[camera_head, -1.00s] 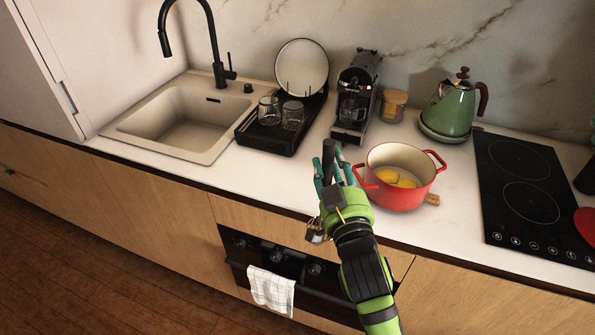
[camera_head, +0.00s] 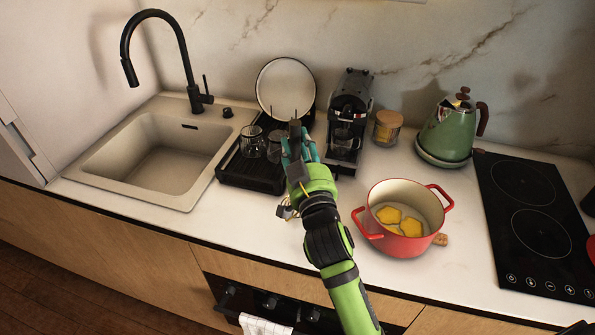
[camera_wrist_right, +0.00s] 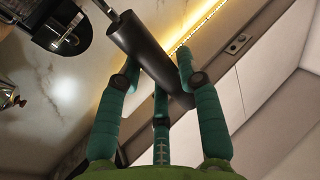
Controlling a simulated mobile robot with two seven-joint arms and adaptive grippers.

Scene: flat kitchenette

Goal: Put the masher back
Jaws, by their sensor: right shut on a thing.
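My right gripper (camera_head: 299,150) is shut on the masher's black handle (camera_head: 295,128), above the counter in front of the dish rack. In the right wrist view, the three teal fingers of my right gripper (camera_wrist_right: 158,70) close around the dark cylindrical masher handle (camera_wrist_right: 145,55), which is tilted. The masher's head is not clearly visible in either view. A red pot (camera_head: 410,246) with yellow pieces (camera_head: 400,221) in it stands to the right of my arm. My left gripper is not in view.
A black dish rack (camera_head: 250,178) with glasses and a plate (camera_head: 285,85) is just behind and left of the gripper. A coffee machine (camera_head: 349,110), jar (camera_head: 387,128), green kettle (camera_head: 449,130) and cooktop (camera_head: 540,218) stand rightward. The sink (camera_head: 150,160) is at left. Front counter left of my arm is clear.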

